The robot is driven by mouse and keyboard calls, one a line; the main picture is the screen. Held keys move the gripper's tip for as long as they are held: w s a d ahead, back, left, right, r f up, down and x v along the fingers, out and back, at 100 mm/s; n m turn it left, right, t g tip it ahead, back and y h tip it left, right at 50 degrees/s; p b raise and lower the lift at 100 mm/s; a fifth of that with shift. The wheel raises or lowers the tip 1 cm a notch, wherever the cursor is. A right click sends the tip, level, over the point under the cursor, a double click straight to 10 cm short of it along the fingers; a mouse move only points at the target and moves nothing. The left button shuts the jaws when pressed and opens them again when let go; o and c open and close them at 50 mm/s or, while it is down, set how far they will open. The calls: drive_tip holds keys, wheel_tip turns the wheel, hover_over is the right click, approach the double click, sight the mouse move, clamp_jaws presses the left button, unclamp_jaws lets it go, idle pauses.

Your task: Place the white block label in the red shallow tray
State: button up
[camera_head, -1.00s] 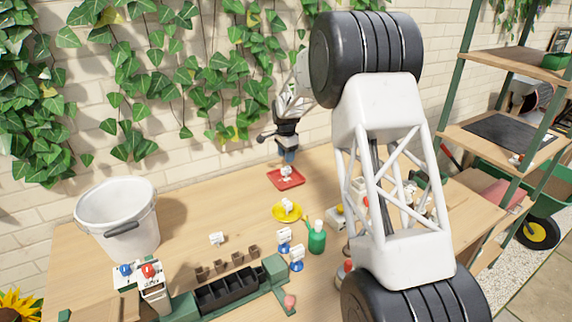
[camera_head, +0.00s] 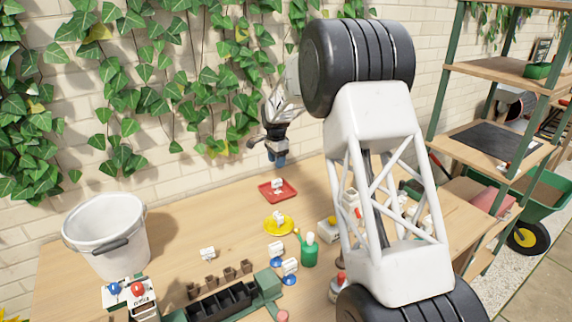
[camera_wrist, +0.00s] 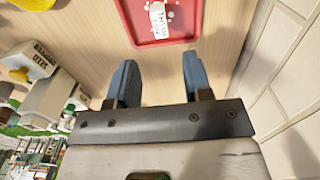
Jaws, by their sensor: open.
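A white block label (camera_head: 278,184) stands in the red shallow tray (camera_head: 264,193) near the back of the table. In the wrist view the label (camera_wrist: 158,20) lies within the rim of the tray (camera_wrist: 130,33), with dark marks on its face. My gripper (camera_head: 277,162) is above and just behind the tray, pointing down. In the wrist view its two blue fingers (camera_wrist: 157,78) are apart with nothing between them. The gripper is clear of the label.
Another white label (camera_head: 279,217) is on a yellow saucer (camera_head: 268,228). A white bucket (camera_head: 105,235) is at left. The brick wall is close behind my gripper.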

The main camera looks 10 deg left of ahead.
drive_tip(key=shift+r, duration=0.1)
drive_tip(key=s+d+r+n, duration=0.1)
drive_tip(key=s+d+r, duration=0.55)
drive_tip(key=d, duration=0.25)
drive_tip(key=s+d+r+n, duration=0.1)
drive_tip(key=s+d+r, duration=0.4)
drive_tip(key=d+r, duration=0.3)
drive_tip(key=s+d+r+n+t, duration=0.1)
drive_tip(key=s+d+r, duration=0.3)
drive_tip(key=s+d, duration=0.3)
drive_tip(key=s+d+r+n, duration=0.1)
drive_tip(key=s+d+r, duration=0.3)
drive_tip(key=s+d, duration=0.3)
drive_tip(key=s+d+f+n, duration=0.1)
drive_tip(key=s+d, duration=0.3)
drive_tip(key=s, duration=0.8)
drive_tip(key=s+d+f+n+t, duration=0.1)
drive_tip(key=s+d, duration=0.4)
drive_tip(key=s, duration=0.7)
drive_tip(key=s+d+f+n, duration=0.2)
drive_tip(key=s+d, duration=0.3)
drive_tip(key=s, duration=0.7)
drive_tip(key=shift+d+f+n+t, duration=0.15)
drive_tip(key=shift+f+n+t, duration=0.2)
drive_tip(key=shift+f, duration=0.2)
